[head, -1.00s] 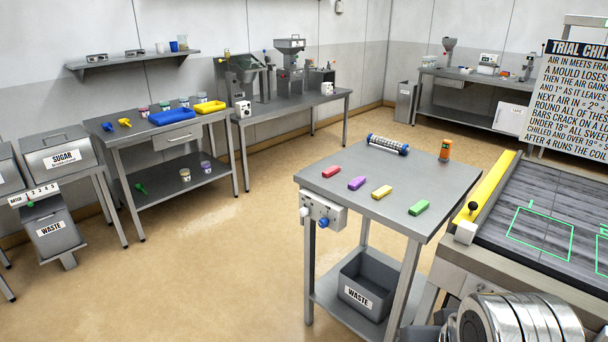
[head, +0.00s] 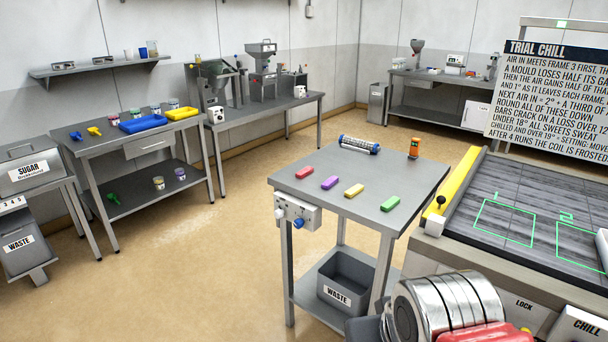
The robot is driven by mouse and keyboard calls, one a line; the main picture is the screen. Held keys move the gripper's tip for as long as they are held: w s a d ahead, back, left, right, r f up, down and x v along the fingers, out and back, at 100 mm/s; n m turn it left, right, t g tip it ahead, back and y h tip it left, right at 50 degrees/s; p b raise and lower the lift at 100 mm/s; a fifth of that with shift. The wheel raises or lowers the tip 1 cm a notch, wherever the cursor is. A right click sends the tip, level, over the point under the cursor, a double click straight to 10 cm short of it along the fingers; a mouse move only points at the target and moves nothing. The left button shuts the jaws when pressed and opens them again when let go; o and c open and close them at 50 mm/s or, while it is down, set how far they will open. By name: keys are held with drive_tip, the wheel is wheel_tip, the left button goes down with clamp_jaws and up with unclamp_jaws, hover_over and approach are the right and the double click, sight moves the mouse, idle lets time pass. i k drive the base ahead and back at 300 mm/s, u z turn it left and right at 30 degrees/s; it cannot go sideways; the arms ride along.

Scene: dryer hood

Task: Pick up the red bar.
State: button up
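The red bar (head: 304,173) lies flat at the left end of a row of bars on the grey steel table (head: 350,212) in the middle of the head view. A purple bar (head: 330,183), a yellow bar (head: 354,190) and a green bar (head: 390,203) lie to its right, apart from each other. Nothing covers the red bar. A silver, ribbed part of my arm and a red part show at the bottom, right of centre. My gripper's fingers do not show.
A control box (head: 298,213) is on the table's front left. A waste bin (head: 347,278) sits on its lower shelf. A yellow-edged chill bench (head: 540,218) stands right. Floor is clear on the left.

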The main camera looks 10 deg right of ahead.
sight(307, 170)
drive_tip(key=z, duration=0.2)
drive_tip(key=k, duration=0.55)
drive_tip(key=z, duration=0.55)
drive_tip(key=k, duration=0.75)
drive_tip(key=u, duration=0.05)
drive_tip(key=i, duration=0.6)
drive_tip(key=u, duration=0.8)
drive_tip(key=i, duration=0.6)
drive_tip(key=u, duration=0.8)
drive_tip(key=i, duration=1.5)
drive_tip(key=u, duration=0.3)
